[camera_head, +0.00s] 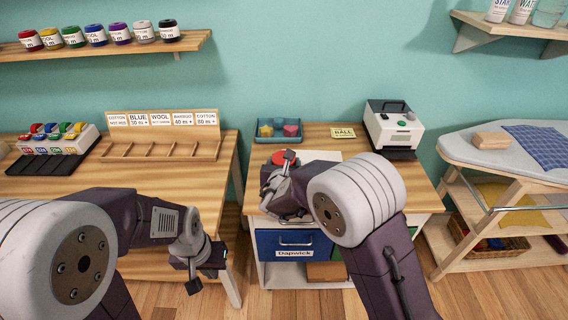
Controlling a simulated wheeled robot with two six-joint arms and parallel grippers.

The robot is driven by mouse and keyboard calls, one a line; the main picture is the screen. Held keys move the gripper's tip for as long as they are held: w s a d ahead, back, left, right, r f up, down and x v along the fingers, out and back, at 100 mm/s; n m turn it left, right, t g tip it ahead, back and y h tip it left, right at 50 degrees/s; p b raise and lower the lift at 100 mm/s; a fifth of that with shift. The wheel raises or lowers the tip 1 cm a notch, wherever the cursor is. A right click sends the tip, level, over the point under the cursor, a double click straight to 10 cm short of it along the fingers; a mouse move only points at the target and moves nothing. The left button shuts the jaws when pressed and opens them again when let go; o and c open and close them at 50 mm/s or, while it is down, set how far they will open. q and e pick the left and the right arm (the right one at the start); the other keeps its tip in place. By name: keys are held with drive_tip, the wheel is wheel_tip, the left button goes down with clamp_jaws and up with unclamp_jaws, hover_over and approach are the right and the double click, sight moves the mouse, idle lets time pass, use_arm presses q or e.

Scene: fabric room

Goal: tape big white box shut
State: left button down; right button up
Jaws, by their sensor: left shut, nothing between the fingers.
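My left gripper (200,275) hangs in front of the left table's right end, shut and empty. My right gripper (285,192) is over the front left of the middle table; its own wrist and arm hide much of it, so I cannot tell whether its fingers are open. A round red thing (283,157) shows just behind it; I cannot tell whether they touch. A flat white surface (321,156) shows behind my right arm, mostly hidden; I cannot tell whether it is the big white box. I cannot make out any tape.
The middle table (355,142) holds a blue tray (278,138) with small blocks, a yellow card (342,132) and a white machine (393,127). The left table (60,185) has a wooden sorter (160,148). An ironing board (460,150) stands right.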

drive_tip(key=b, duration=0.3)
drive_tip(key=shift+f, duration=0.1)
idle(3.2)
drive_tip(key=shift+d, duration=0.15)
drive_tip(key=shift+d+b, duration=0.2)
drive_tip(key=shift+b, duration=0.1)
drive_tip(key=shift+d+b, duration=0.55)
drive_tip(key=shift+d, duration=0.25)
drive_tip(key=shift+s+d, duration=0.1)
drive_tip(key=shift+d, duration=0.25)
drive_tip(key=shift+d, duration=0.1)
drive_tip(key=shift+d+b, duration=0.45)
drive_tip(key=shift+b, duration=0.15)
drive_tip(key=shift+d+b, duration=0.55)
drive_tip(key=shift+d, duration=0.35)
